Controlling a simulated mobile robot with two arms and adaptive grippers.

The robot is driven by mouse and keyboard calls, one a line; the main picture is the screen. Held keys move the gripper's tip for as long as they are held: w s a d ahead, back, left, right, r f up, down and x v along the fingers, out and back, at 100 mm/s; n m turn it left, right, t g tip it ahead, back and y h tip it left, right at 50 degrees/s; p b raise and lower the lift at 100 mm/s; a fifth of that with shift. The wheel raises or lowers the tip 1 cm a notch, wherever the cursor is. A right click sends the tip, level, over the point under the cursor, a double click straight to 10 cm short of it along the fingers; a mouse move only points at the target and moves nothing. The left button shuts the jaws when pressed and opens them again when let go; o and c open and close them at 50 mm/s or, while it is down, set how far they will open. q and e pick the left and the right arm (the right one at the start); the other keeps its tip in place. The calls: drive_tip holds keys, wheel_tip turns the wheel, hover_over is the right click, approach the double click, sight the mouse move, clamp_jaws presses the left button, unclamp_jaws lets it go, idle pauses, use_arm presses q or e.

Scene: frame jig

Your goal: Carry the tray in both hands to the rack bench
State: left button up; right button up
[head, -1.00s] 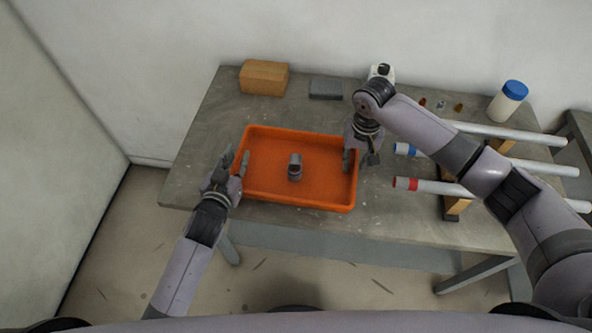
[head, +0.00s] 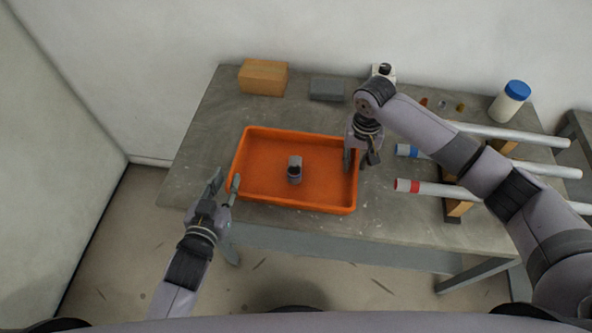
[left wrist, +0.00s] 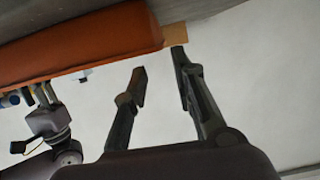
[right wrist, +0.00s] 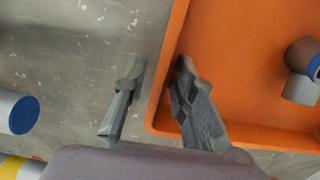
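The orange tray (head: 256,192) lies flat on the grey workbench (head: 190,165), with a small grey pipe fitting (head: 295,170) standing inside it. The fitting also shows in the right wrist view (right wrist: 304,72). My left gripper (head: 226,178) is open and empty, just off the tray's front left corner. In the left wrist view its spread fingers (left wrist: 158,62) stand clear of the tray wall (left wrist: 90,60). My right gripper (head: 359,160) is at the tray's right wall. In the right wrist view its open fingers (right wrist: 157,68) straddle that wall, with a gap on the outer side.
White pipes with blue (head: 403,150) and red (head: 402,185) ends lie on wooden supports at the right. A wooden block (head: 264,78), a grey block (head: 326,90) and a blue-capped bottle (head: 509,102) stand toward the back. Another bench edge (head: 580,125) shows at far right.

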use_arm(q)
drive_tip(key=shift+r, duration=0.1)
use_arm(e)
wheel_tip(320, 180, up, 12)
use_arm(q)
drive_tip(key=shift+s, duration=0.1)
use_arm(e)
drive_tip(key=shift+s+f, duration=0.1)
idle(0.6)
